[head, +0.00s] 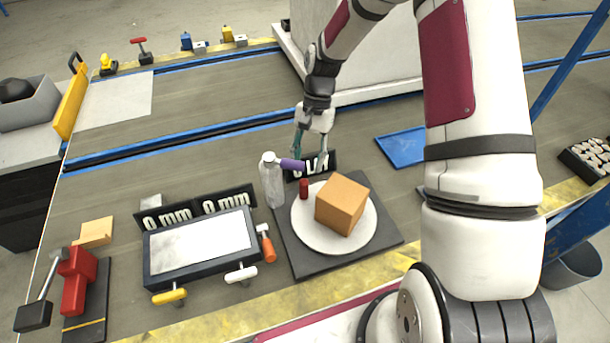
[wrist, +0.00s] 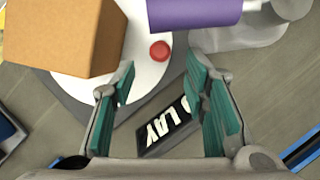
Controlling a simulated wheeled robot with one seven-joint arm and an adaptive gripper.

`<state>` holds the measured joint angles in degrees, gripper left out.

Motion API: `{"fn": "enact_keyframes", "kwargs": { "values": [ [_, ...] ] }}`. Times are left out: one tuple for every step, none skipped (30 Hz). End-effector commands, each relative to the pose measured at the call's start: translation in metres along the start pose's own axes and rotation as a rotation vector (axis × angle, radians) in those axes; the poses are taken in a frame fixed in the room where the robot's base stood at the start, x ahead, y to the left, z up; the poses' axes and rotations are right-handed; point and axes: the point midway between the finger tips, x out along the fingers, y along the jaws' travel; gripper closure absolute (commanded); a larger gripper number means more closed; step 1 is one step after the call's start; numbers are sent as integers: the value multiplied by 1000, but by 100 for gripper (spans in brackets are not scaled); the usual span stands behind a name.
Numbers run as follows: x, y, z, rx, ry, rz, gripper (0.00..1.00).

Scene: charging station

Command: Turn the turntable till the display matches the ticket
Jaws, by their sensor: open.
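The turntable (head: 308,238) is a round white disc on a dark square base, with a brown box (head: 341,204) on it. A short red peg (head: 304,189) stands near its back left rim; the peg also shows in the wrist view (wrist: 160,51). My gripper (head: 311,155) is open and empty, above and behind the turntable's back edge. In the wrist view its teal-padded fingers (wrist: 160,78) are spread, with the peg beyond their tips and not between them. I cannot make out a ticket.
Left is a framed panel (head: 200,245) with "0 mm" labels and handles. A blue tray (head: 402,147) lies to the right. Bare belt lies behind.

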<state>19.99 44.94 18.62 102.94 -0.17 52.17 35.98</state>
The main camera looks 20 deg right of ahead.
Motion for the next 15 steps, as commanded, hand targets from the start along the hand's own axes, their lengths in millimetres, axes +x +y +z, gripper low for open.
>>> {"fn": "enact_keyframes", "kwargs": {
  "values": [
    [-10, 0, -1, 0, 3, -1, 59],
    [-15, 0, 0, -1, 3, -2, 59],
    [-21, 0, 0, -1, 2, -1, 59],
    [-25, 0, 0, -1, 2, -2, 59],
    [-29, -1, 0, 0, 2, -2, 59],
    [-33, 0, 0, 0, 1, -1, 59],
    [-36, 0, 0, 0, 1, -1, 59],
    [-38, 0, 0, -1, 1, -1, 59],
    [-40, 0, 0, -1, 0, -1, 59],
    [-41, 0, 0, -1, -1, 0, 59],
    [-42, 0, 0, -1, -1, 0, 59],
    [-43, 0, 0, -1, -1, 0, 59],
    [-43, 0, 0, -1, -1, 0, 59],
    [-43, 0, 0, -1, -1, 0, 59],
    [-43, 0, 0, -1, -1, 0, 59]
  ]
}}
